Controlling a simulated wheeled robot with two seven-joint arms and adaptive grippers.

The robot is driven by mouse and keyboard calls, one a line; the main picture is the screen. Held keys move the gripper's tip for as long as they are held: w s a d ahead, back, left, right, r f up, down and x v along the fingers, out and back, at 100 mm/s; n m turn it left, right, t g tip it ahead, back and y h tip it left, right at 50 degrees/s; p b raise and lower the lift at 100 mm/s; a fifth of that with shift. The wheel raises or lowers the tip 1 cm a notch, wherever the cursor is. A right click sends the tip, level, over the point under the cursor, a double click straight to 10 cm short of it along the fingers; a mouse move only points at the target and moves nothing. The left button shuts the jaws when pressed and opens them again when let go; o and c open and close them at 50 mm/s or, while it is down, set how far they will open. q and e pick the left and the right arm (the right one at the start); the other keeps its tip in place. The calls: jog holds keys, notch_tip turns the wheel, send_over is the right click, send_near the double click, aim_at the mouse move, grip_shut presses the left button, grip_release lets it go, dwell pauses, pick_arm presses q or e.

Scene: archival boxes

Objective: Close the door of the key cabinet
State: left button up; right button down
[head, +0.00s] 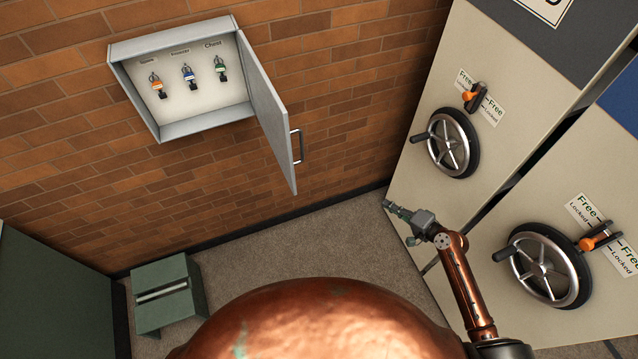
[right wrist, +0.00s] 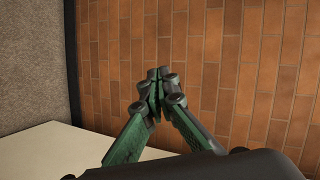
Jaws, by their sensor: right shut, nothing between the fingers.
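The grey key cabinet (head: 155,128) hangs on the brick wall at the upper left of the head view. My left gripper is not in view.
Cream shelving units with spoked handwheels (head: 453,143) and orange lock levers (head: 470,97) stand on the right, close to my right arm. A green box (head: 170,305) sits on the floor at the lower left. Carpet (head: 310,235) below the cabinet is clear.

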jog(key=s+a+r+n+g+y, duration=0.1)
jog(key=s+a+r+y, duration=0.3)
jog(key=r, duration=0.5)
jog(key=s+a+r+n+g+y, duration=0.1)
jog(key=a+r+n, duration=0.1)
jog(key=a+r, duration=0.5)
jog(key=s+a+r+n+g+y, duration=0.1)
jog(key=s+a+r+g+y, duration=0.3)
jog(key=r, duration=0.6)
jog(key=w+a+t+h+p, duration=0.1)
jog(key=w+a, duration=0.3)
jog(key=a, duration=0.9)
jog(key=shift+f+t+p, duration=0.25)
jog(key=shift+t+p, duration=0.45)
jog(key=shift+p, duration=0.15)
jog(key=shift+s, duration=0.1)
